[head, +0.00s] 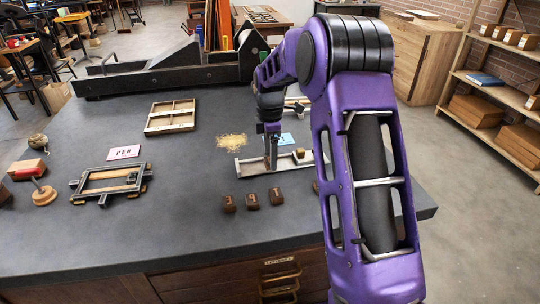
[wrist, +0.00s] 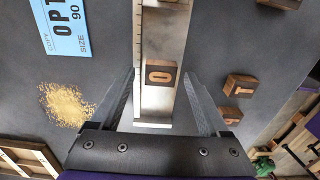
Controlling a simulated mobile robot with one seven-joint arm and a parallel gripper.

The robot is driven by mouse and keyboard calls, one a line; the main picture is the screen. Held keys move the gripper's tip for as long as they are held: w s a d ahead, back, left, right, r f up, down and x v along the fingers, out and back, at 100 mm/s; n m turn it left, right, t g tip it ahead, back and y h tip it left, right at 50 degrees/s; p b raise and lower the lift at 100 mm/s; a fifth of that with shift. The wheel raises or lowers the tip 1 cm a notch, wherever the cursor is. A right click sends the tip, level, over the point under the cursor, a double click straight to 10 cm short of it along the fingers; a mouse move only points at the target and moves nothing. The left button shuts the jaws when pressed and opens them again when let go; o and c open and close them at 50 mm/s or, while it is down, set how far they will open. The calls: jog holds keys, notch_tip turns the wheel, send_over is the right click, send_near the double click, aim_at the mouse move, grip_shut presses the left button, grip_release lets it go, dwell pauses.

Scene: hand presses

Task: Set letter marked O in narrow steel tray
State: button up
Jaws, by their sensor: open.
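The narrow steel tray (wrist: 153,108) runs lengthwise up the wrist view. The dark wooden letter block marked O (wrist: 160,73) lies in it, face up, near its closer end. My gripper (wrist: 158,78) is open, with one finger on each side of the tray and the O block between them. I see a gap between each finger and the block. In the head view my gripper (head: 271,166) points down at the tray (head: 304,163), left of its middle. The O block cannot be made out there.
Several dark letter blocks (head: 251,200) stand in a row before the tray; some show in the wrist view (wrist: 240,86). A blue card (wrist: 68,28) and a sawdust-like pile (wrist: 66,104) lie beyond the tray. A metal frame (head: 110,183) and wooden case (head: 171,116) are left.

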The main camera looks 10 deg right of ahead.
notch_tip(320, 180, up, 11)
jog(key=p, duration=0.1)
jog(key=shift+r, duration=0.1)
